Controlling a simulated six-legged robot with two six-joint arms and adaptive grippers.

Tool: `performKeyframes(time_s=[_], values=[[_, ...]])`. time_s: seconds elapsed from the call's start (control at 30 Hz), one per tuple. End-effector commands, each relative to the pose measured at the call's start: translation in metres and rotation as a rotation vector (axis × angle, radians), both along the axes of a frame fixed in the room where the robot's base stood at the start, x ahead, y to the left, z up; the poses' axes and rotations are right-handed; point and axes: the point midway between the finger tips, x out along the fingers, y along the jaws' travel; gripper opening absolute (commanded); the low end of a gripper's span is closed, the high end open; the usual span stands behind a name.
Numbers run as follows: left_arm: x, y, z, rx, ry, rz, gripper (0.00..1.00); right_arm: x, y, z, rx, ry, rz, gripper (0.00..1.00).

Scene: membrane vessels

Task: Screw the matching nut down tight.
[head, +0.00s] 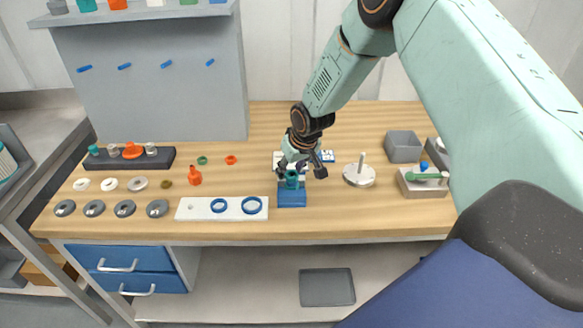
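My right gripper (299,168) comes down from the upper right over a blue block (292,198) near the front middle of the bench. A small teal part (292,180) stands upright on the block, directly under and between the fingers. Whether the fingers touch it is too small to tell, and the gripper hides its top. Several dark grey rings, possibly nuts (124,208), lie in a row at the front left. I cannot tell which nut matches. My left gripper is not in view.
A white plate (192,208) with two blue rings lies left of the block. A silver disc with a post (359,175) stands to its right.

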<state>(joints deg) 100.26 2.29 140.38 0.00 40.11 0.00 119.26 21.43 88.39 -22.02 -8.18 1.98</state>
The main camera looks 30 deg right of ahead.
Motion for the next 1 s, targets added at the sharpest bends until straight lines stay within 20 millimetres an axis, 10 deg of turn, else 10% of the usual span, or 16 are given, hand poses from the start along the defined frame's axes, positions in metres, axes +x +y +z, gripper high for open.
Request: performKeyframes(time_s=[0.57, 1.0], values=[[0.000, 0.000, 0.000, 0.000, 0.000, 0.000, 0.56, -0.003, 0.000, 0.006, 0.001, 0.001, -0.001, 0.59], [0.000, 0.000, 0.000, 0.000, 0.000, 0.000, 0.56, -0.024, 0.000, 0.059, 0.003, -0.004, -0.001, 0.59]])
